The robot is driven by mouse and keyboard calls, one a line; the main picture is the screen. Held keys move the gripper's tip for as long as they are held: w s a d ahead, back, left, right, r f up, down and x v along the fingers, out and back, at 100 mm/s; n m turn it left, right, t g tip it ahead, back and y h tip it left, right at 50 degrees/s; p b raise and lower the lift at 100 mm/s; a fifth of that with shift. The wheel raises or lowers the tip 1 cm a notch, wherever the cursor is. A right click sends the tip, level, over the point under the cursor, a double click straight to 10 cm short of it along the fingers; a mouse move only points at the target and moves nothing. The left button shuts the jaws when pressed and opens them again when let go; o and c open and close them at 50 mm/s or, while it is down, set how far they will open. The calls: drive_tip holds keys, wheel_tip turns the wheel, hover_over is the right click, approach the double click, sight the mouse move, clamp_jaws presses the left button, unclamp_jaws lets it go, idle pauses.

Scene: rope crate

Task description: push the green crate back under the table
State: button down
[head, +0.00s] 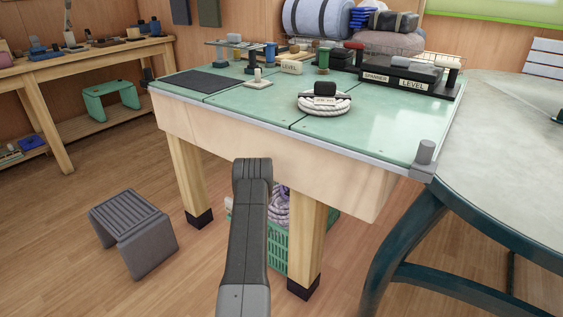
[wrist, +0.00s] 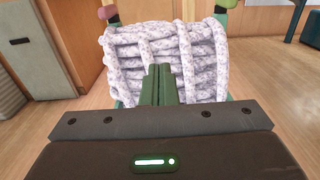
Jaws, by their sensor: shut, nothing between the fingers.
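The green crate (head: 273,245) stands on the floor under the near side of the green-topped table (head: 385,135), between its two near legs. It is partly hidden by my arm and the right leg. Coiled pale rope (head: 281,206) fills it. In the wrist view the rope (wrist: 205,60) stands large ahead of me, with only slivers of green crate beside it. My gripper (wrist: 160,70) is shut and empty, its fingers pointing at the rope. I cannot tell whether they touch it. In the head view the gripper is hidden behind my arm.
The table's left front leg (head: 190,180) and right front leg (head: 307,240) flank the crate. A grey stool (head: 132,232) stands on the left. A rounded table with blue legs (head: 510,120) is close on the right. Wooden floor is clear between stool and crate.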

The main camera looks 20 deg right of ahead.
drive_tip(key=shift+s+a, duration=0.25)
drive_tip(key=shift+a, duration=0.1)
